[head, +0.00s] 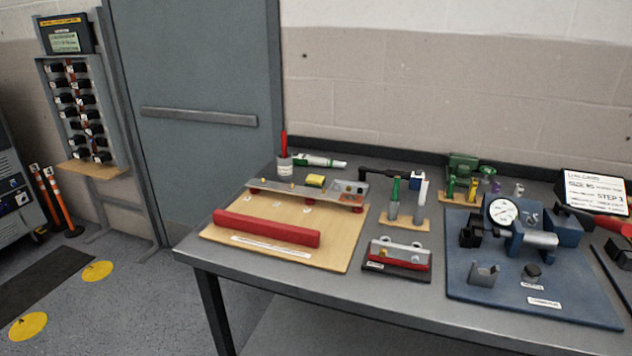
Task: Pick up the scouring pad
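A small yellow block with a darker edge (315,180), which looks like the scouring pad, lies at the back left of the workbench. It is just behind the grey metal bar (290,191) on the wooden board. The bar hides part of its lower front edge. It is too small to make out its texture. Neither of my grippers is in view, and nothing is seen touching the pad.
A long red bar (266,229) lies on the wooden board (335,249). Upright bottles (420,203) stand to the right. The bench's front left corner (205,257) is clear.

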